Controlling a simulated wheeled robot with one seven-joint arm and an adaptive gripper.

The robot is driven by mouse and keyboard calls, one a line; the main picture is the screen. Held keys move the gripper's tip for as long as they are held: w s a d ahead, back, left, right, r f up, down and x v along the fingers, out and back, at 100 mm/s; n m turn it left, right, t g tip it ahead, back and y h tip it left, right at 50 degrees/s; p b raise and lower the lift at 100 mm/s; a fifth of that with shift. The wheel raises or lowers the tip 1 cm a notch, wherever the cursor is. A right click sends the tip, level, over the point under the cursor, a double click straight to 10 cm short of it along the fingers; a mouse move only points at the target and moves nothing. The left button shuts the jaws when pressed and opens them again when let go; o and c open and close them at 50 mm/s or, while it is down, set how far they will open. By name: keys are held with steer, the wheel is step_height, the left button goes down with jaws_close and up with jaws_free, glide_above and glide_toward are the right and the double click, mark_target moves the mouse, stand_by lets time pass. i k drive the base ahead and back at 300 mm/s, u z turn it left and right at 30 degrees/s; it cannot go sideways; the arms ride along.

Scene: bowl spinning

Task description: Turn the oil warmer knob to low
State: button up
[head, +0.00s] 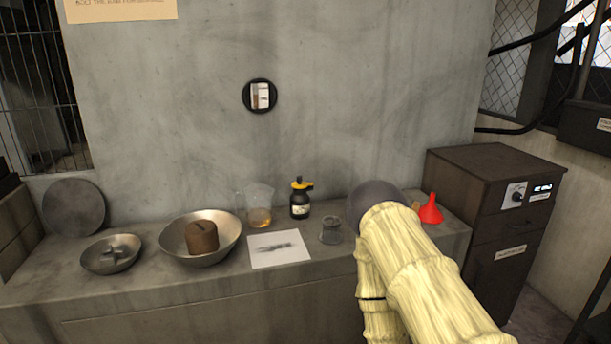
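A dark brown cabinet (488,175) stands at the right, past the end of the counter; I take it to be the oil warmer. A knob (517,196) sits on a pale plate on its upper front, beside a small lit display (541,188). The knob's setting is too small to read. My pale yellow, ribbed arm reaches up from the lower right, left of the cabinet and apart from the knob. My gripper's fingers do not show; the arm may hide them.
Space before the knob looks clear.

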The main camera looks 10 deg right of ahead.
mark_target(517, 196)
steer(key=i, duration=0.8)
steer(key=z, duration=1.75)
steer(key=i, duration=1.4)
steer(key=z, duration=1.15)
steer(key=i, duration=0.7)
steer(key=u, duration=0.35)
